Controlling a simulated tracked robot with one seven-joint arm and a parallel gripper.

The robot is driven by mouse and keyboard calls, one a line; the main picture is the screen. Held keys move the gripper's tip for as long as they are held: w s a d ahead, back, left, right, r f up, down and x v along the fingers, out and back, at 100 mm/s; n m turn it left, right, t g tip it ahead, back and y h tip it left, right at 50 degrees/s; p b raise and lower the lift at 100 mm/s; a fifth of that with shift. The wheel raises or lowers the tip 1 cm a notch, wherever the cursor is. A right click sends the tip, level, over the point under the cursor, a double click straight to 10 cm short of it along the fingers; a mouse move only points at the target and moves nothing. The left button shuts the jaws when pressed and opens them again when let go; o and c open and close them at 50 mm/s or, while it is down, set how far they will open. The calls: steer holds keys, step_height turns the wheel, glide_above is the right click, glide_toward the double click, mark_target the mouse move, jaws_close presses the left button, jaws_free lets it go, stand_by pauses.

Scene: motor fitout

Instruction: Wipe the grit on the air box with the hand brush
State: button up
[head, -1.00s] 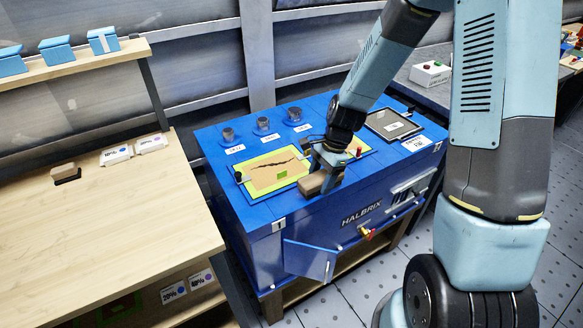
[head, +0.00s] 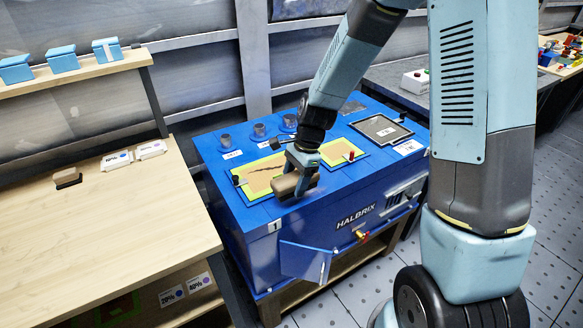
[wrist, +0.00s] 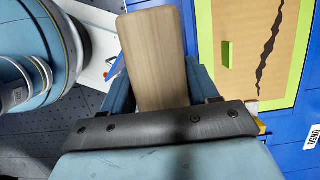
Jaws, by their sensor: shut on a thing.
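The air box (head: 349,201) is a large blue box marked HALBRIX. On its top is a tan panel (wrist: 240,73) with a yellow-green border, also partly visible in the head view (head: 262,182). A dark jagged streak (wrist: 268,48) runs across the tan panel; I cannot tell for certain that it is the grit. My gripper (head: 301,172) is shut on the hand brush (head: 286,187), a wooden block shape that fills the centre of the wrist view (wrist: 157,60). The brush is beside the panel near the box's front edge. Its bristles are hidden, and contact is unclear.
A green block (wrist: 227,51) sits on the tan panel. Behind it stand several dark cups (head: 259,130). A second bordered panel (head: 343,154) and a dark framed screen (head: 381,130) lie right. An open blue flap (head: 304,262) juts from the front. A wooden table (head: 95,215) stands left.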

mark_target(290, 178)
steer(key=shift+a+r, duration=0.1)
steer(key=shift+r, duration=2.5)
